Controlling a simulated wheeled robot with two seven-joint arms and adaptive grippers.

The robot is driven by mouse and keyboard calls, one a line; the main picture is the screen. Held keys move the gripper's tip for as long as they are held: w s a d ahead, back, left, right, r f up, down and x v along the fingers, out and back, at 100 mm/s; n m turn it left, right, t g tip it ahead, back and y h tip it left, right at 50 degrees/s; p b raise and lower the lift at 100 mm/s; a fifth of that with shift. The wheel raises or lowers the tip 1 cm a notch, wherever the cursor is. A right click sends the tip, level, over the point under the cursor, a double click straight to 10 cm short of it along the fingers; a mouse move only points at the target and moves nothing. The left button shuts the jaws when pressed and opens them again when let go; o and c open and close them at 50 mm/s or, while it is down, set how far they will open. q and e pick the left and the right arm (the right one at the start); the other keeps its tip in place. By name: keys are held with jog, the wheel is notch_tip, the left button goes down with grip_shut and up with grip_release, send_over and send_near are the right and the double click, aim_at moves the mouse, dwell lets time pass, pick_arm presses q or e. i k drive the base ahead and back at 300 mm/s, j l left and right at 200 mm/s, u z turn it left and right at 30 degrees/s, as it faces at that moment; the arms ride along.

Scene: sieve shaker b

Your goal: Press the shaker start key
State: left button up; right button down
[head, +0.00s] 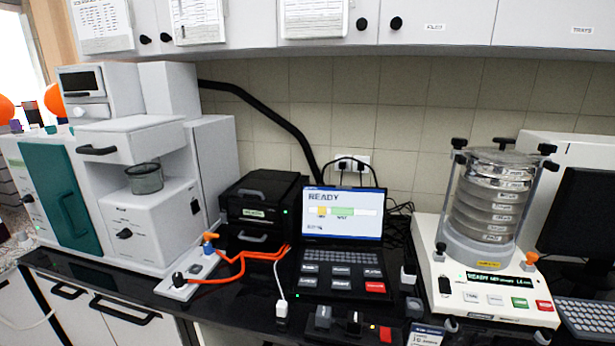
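The sieve shaker (455,290) stands on the right part of the bench, a cream base with a clamped stack of round metal sieves (490,200). Its front display (487,278) is lit and begins with READY. Below the display is a row of keys: pale ones at the left, a green key (520,302) and a red key (545,306) at the right. The key labels are too small to read surely; the green one looks like the start key. Neither of my grippers is in view, and nothing covers the keys.
A laptop-like console (341,215) showing READY stands left of the shaker. Orange cables (245,262) run to a white power strip (190,278). A keyboard (592,318) lies close right of the shaker. Small dark items (345,322) sit at the front edge.

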aim_at(518, 302)
jog(key=z, duration=1.3)
